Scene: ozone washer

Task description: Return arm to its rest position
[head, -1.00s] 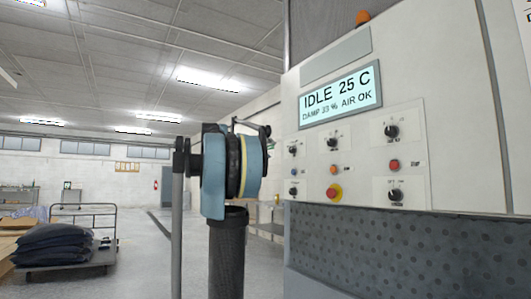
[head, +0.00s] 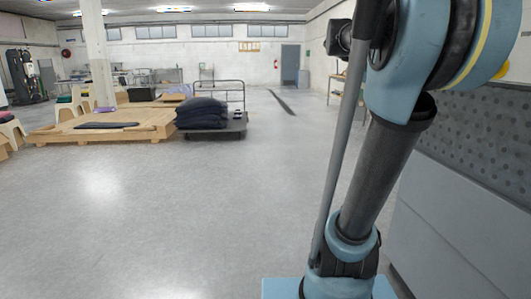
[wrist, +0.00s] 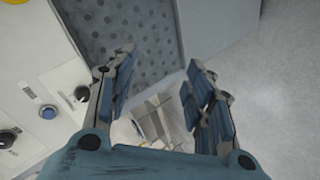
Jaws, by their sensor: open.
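My gripper (wrist: 158,88) shows in the wrist view with its two blue-padded fingers spread apart and nothing between them. It is out of sight in the head view, where my blue and dark grey arm fills the right side. In the wrist view the washer's control panel (wrist: 30,110) with knobs and a blue button lies to the left of the fingers. The washer's dark dimpled panel (wrist: 125,25) lies beyond them. In the head view the washer's side (head: 465,215) stands right of my arm.
A wooden platform (head: 110,133) stands back left, with a flat cart (head: 235,125) of dark sacks (head: 203,112) beside it. White stools (head: 12,128) are at the far left. The grey floor (head: 180,220) in front and left of my arm is clear.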

